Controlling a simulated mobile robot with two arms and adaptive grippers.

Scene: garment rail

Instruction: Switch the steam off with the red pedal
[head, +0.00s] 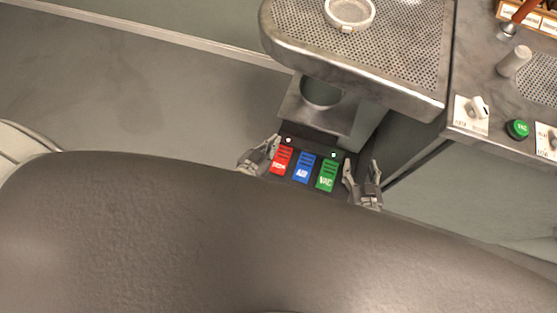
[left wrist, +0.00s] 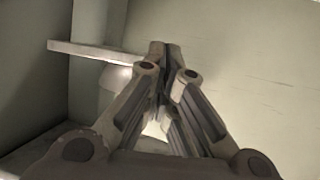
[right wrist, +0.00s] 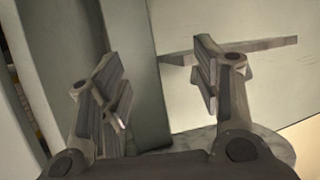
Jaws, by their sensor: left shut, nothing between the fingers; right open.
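The red pedal (head: 281,160) is at the left of a row of three pedals low beneath the metal table. The blue AIR pedal (head: 304,168) is in the middle and the green VAC pedal (head: 327,175) is at the right. My left gripper (head: 272,146) is just left of the red pedal; whether it touches it I cannot tell. In the left wrist view its fingers (left wrist: 165,55) are together with nothing between them. My right gripper (head: 361,172) is right of the green pedal, and its fingers (right wrist: 165,80) stand apart and empty in the right wrist view.
The perforated metal table (head: 400,45) overhangs behind the pedals, with a round dish (head: 349,12) on it. A cabinet at the right carries a green button (head: 517,129) and a switch (head: 478,107). The floor (head: 150,100) at the left is clear. My dark body covers the foreground.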

